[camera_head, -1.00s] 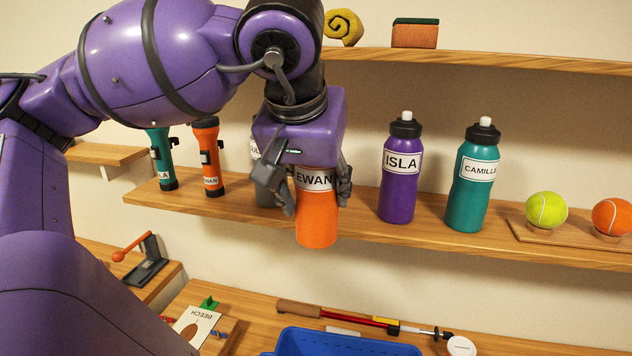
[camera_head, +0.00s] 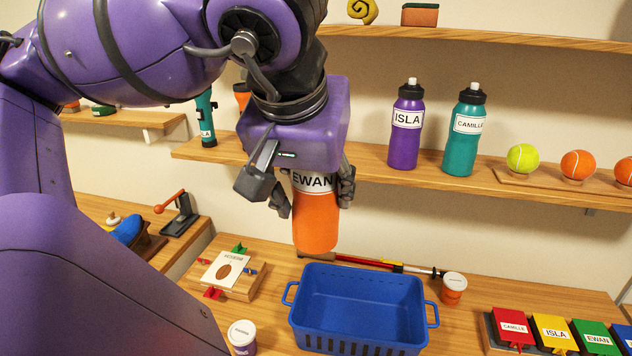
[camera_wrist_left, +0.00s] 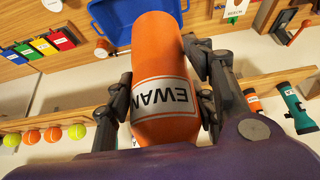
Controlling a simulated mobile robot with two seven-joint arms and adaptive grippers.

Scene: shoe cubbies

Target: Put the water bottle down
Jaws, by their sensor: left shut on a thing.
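An orange water bottle (camera_head: 315,222) with a white label reading EWAN is held upright in my left gripper (camera_head: 312,190). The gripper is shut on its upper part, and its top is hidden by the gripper. The bottle hangs in the air in front of the shelf, appearing just above the far left part of the blue basket (camera_head: 360,290). In the left wrist view the bottle (camera_wrist_left: 160,70) sits between the two fingers, with the basket (camera_wrist_left: 112,25) beyond it. My right gripper is not in view.
A purple ISLA bottle (camera_head: 405,140) and a teal CAMILLA bottle (camera_head: 464,145) stand on the shelf (camera_head: 370,165), beside several balls (camera_head: 577,164). Below, the worktop holds a board with a card (camera_head: 227,270), jars (camera_head: 453,284) and coloured name-tagged blocks (camera_head: 553,330).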

